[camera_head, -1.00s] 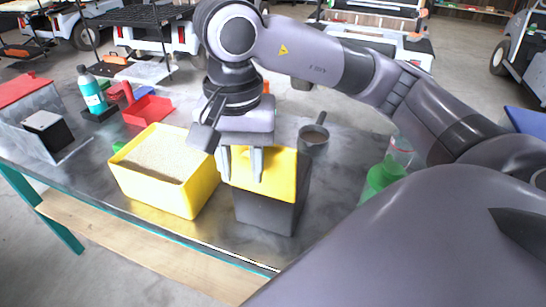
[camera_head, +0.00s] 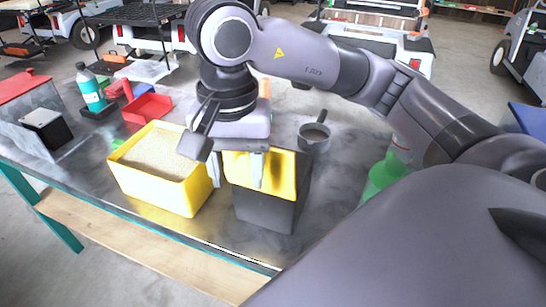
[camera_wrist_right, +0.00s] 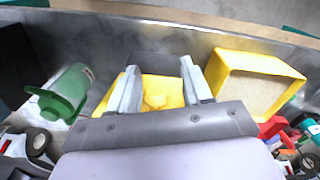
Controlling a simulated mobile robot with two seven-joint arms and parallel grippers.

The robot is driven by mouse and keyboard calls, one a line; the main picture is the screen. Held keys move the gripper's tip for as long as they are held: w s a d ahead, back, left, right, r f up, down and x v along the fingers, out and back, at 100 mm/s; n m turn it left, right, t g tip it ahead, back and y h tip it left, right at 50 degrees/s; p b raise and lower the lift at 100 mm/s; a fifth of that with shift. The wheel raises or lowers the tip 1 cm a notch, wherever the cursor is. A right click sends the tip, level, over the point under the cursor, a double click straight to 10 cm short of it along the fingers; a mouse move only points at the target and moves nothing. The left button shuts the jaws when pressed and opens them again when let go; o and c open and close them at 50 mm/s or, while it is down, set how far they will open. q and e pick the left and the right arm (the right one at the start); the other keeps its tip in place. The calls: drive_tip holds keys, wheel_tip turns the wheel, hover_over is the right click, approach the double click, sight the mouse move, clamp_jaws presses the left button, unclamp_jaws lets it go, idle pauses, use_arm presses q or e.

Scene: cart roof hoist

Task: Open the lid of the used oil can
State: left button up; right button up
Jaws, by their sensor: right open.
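The used oil can (camera_head: 265,208) is a dark grey box with a yellow lid (camera_head: 285,181), near the front edge of the bench. A dark edge shows beside the yellow at the right; I cannot tell how the lid is tilted. My right gripper (camera_head: 245,172) points down at the lid with its fingers spread. The gripper hides the lid's rear part. My left gripper is not in view.
A yellow bin (camera_head: 185,203) with grainy filling stands close left of the can. A grey cup (camera_head: 314,140) stands behind it at the right, and a green container (camera_head: 384,174) further right. A red tray (camera_head: 149,107) and a teal bottle (camera_head: 90,90) are at the back left.

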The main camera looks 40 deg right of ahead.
wheel_tip(320, 180, up, 8)
drive_tip(key=p, duration=0.6)
idle(0.6)
